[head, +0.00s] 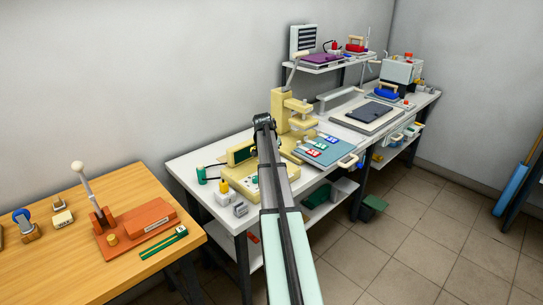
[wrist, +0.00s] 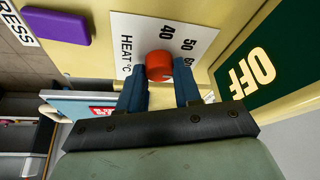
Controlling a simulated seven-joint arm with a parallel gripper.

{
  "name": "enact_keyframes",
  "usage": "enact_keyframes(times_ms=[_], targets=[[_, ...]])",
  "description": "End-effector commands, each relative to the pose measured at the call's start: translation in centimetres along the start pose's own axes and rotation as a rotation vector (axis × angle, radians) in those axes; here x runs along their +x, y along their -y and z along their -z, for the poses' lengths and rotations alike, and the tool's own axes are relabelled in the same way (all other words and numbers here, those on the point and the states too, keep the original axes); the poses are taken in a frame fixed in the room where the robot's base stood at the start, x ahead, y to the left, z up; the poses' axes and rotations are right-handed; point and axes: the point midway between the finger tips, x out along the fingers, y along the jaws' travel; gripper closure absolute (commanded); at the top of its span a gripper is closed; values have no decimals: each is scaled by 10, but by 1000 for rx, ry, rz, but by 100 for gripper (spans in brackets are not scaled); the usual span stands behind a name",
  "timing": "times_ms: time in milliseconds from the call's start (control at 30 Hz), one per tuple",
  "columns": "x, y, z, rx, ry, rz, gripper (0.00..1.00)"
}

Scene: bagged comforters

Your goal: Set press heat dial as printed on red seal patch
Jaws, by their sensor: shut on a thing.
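The heat dial (wrist: 159,65) is an orange-red round knob on a white plate (wrist: 122,32) printed "HEAT °C" with 40, 50 and a partly covered 60. My gripper (wrist: 162,82) has its two blue fingers on either side of the knob and is shut on it. The dial's pointer mark cannot be made out. The cream press (head: 283,108) stands on the white bench in the head view, with my arm in front of its panel. The red seal patch (head: 315,154) lies on a blue-grey board there; it partly shows in the wrist view (wrist: 102,112). Its print is too small to read.
A dark green display (wrist: 252,75) reads "OFF" beside the dial plate. A purple button (wrist: 57,26) sits near a "PRESS" label. A wooden table (head: 75,245) with an orange lever tool stands at left.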

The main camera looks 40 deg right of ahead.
Motion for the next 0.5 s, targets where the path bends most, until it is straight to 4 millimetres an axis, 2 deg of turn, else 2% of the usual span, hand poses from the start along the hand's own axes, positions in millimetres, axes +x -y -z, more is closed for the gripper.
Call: enact_keyframes(times_ms=[167,200,433,500], targets=[[0,0,-2,-1,5,0,97],[0,0,-2,-1,5,0,66],[0,0,-1,-1,3,0,44],[0,0,-1,-1,2,0,42]])
